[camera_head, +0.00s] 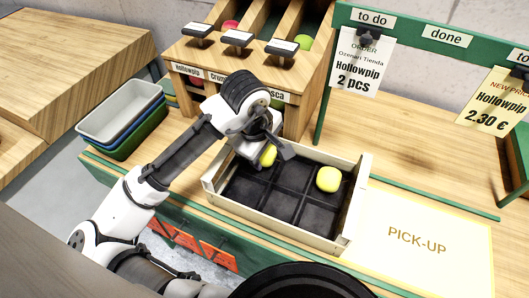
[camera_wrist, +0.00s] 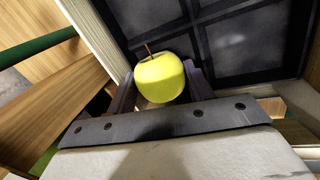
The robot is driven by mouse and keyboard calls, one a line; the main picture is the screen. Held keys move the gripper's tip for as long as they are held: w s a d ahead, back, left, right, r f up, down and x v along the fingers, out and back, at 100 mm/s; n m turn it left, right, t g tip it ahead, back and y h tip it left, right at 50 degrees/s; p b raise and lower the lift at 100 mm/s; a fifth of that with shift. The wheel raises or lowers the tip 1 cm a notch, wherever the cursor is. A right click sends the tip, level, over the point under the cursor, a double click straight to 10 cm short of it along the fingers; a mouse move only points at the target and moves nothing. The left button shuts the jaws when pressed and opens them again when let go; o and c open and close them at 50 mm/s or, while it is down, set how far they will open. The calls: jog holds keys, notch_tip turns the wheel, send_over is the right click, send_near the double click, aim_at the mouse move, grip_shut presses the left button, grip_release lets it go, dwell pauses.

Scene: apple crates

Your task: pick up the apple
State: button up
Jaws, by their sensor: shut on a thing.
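A yellow-green apple (camera_wrist: 160,78) with a brown stem sits between the fingers of my gripper (camera_wrist: 160,85) in the wrist view. My gripper is shut on it. In the head view the same apple (camera_head: 268,156) shows below my gripper (camera_head: 266,150), over the back left part of the wooden crate (camera_head: 275,222). I cannot tell whether it touches the crate floor. A second yellow apple (camera_head: 328,179) lies in the back right compartment of the crate. The other visible compartments look empty.
A white pick-up mat (camera_head: 430,262) lies right of the crate. Stacked trays (camera_head: 121,115) stand at the left. A wooden dispenser (camera_head: 252,52) with labelled slots is behind. A green frame (camera_head: 325,75) with hanging order and price notes rises at the back right.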

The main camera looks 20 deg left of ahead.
notch_tip(320, 180, up, 19)
dwell(0.4)
